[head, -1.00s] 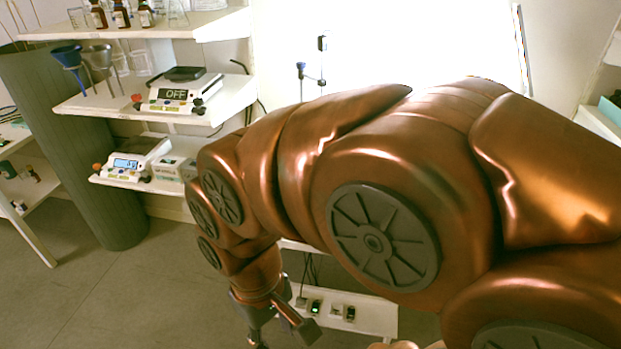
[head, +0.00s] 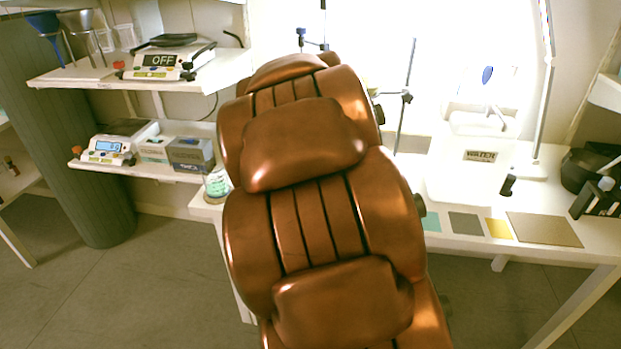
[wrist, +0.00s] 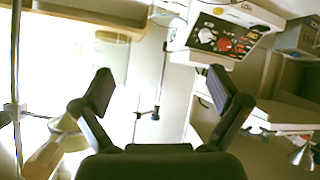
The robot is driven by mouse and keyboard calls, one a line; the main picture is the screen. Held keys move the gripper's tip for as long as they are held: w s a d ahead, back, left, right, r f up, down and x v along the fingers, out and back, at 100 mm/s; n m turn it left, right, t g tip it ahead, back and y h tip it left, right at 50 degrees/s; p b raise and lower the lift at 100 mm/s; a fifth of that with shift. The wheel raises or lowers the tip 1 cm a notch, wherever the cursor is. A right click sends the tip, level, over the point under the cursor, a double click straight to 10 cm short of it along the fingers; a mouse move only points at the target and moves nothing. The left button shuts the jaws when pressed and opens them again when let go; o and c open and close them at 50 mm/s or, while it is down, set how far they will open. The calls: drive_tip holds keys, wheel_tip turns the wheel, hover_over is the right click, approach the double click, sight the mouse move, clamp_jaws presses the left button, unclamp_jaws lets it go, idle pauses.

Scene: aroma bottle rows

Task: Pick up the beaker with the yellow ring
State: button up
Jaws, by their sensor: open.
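My gripper (wrist: 160,92) shows in the wrist view with its two dark fingers spread apart and nothing between them. In the head view it is hidden behind my arm. A small glass beaker with green contents (head: 217,183) stands at the left end of the white bench, just left of my arm. I cannot tell whether it has a yellow ring. No beaker with a clear yellow ring can be made out in either view; my arm covers part of the bench.
A white bench (head: 560,232) runs right of my arm, with coloured flat pads and a stand rod (head: 406,97). Shelves at left hold a balance reading OFF (head: 160,62) and another balance (head: 108,148). A device panel (wrist: 222,38) is beyond my gripper.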

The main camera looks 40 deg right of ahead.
drive_tip(key=shift+w+d+f+n+t+y+b, duration=0.15)
drive_tip(key=shift+w+d+f+t+y+b, duration=0.35)
drive_tip(key=shift+w+d+f+b, duration=1.05)
drive_tip(key=shift+w+d+f+n+t+y+b, duration=0.25)
drive_tip(key=shift+w+d+f+t+b, duration=0.85)
drive_tip(key=shift+w+f, duration=0.85)
drive_tip(key=shift+w+d+f+n+t+y+b, duration=0.1)
drive_tip(key=shift+w+d+f+t+y+b, duration=0.3)
drive_tip(key=shift+w+d+f+b, duration=1.05)
drive_tip(key=shift+w+d+f+p, duration=0.3)
drive_tip(key=shift+w+d+f, duration=0.25)
drive_tip(key=shift+w+f, duration=0.15)
drive_tip(key=shift+c, duration=0.4)
drive_tip(key=c, duration=1.2)
drive_tip(key=shift+r, duration=0.15)
